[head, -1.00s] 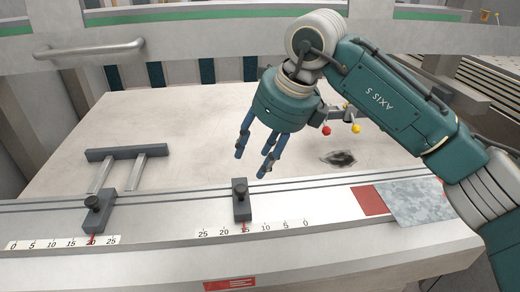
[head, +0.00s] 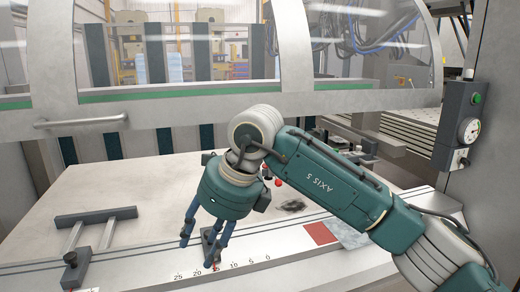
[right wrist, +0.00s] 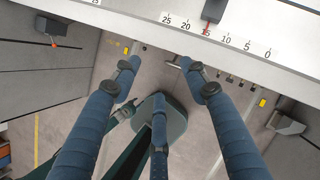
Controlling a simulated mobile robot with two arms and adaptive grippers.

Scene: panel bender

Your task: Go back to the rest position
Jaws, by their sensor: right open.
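My right gripper (head: 207,232) shows in the head view, a green hand with blue fingers at the end of the green arm marked AXIS 5. It is above the front of the machine bed, close in the picture to the right stop block (head: 211,245). Its fingers are spread and nothing is between them. In the right wrist view the blue fingers (right wrist: 160,85) stand apart over the floor, with the bed's front edge and scale (right wrist: 215,32) at the top. My left gripper is not in view.
The flat bed (head: 110,190) carries a left stop (head: 75,265) with a bar frame (head: 97,215), a red square (head: 320,233) and a grey sheet piece (head: 352,236). A windowed guard with a handle (head: 82,122) spans behind. A control box with a gauge (head: 467,130) stands at right.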

